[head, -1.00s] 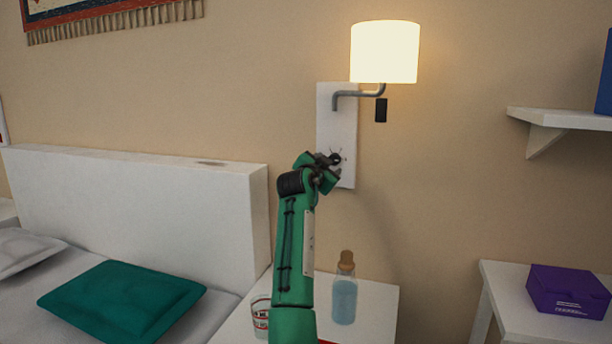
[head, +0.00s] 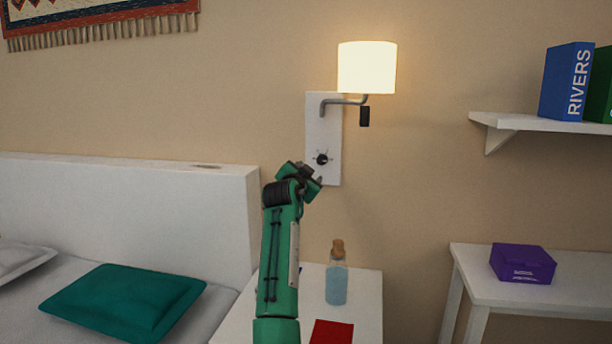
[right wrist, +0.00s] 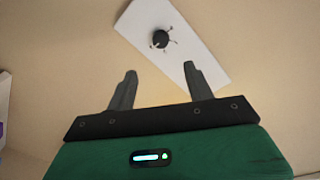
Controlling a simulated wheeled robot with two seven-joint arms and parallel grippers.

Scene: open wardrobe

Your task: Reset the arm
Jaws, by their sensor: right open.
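My right arm, green, reaches up in the middle of the head view, with its right gripper (head: 318,182) just below and in front of the dial (head: 322,159). In the right wrist view the right gripper (right wrist: 158,82) is open and empty, its two dark fingers apart. The black dial (right wrist: 160,39) sits on the white wall plate (right wrist: 190,50) beyond the fingertips, with a gap between. The wall lamp (head: 367,68) above it is lit. My left gripper is not in view.
A nightstand (head: 370,300) below holds a corked bottle (head: 337,285) and a red item (head: 332,332). The bed's headboard (head: 130,205) is at left. At right are a shelf (head: 530,123) with books (head: 566,80) and a table (head: 462,262) with a purple box (head: 522,264).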

